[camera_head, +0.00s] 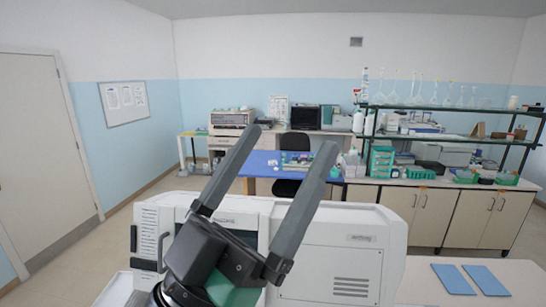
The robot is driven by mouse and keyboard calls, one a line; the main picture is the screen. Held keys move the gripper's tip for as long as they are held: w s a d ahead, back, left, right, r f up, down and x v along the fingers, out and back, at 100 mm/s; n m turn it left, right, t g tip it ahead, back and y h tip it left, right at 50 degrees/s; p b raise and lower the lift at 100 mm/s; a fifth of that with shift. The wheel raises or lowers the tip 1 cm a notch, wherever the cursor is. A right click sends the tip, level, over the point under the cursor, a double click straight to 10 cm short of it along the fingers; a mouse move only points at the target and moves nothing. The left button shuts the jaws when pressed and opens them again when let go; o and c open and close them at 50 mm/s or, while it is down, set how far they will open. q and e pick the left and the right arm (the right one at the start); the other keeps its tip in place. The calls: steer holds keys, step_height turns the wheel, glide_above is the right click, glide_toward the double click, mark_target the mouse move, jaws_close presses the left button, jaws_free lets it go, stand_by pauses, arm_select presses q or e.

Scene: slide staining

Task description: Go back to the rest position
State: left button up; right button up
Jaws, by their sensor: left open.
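My left gripper (284,141) fills the middle foreground of the head view. Its two dark grey fingers point up and are spread wide, with nothing between them. Behind it stands a white bench machine (335,262) with a grey panel, partly hidden by the gripper and its dark wrist. I cannot tell whether the gripper touches the machine; it overlaps it in the picture. My right gripper is not in view.
Two blue pads (470,279) lie on the white bench at the lower right. A blue-topped table (258,168) with a rack on it stands farther back. Shelves with glassware (455,108) and cabinets (468,218) line the right. A door (38,150) is at left.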

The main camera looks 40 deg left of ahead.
arm_select(q)
step_height(320, 180, up, 11)
steer(key=s+h+p, duration=0.1)
steer(key=p, duration=0.9)
steer(key=shift+d+r+h, duration=0.15)
steer(key=shift+d+h, duration=0.15)
steer(key=shift+d, duration=0.15)
steer(key=shift+s, duration=0.15)
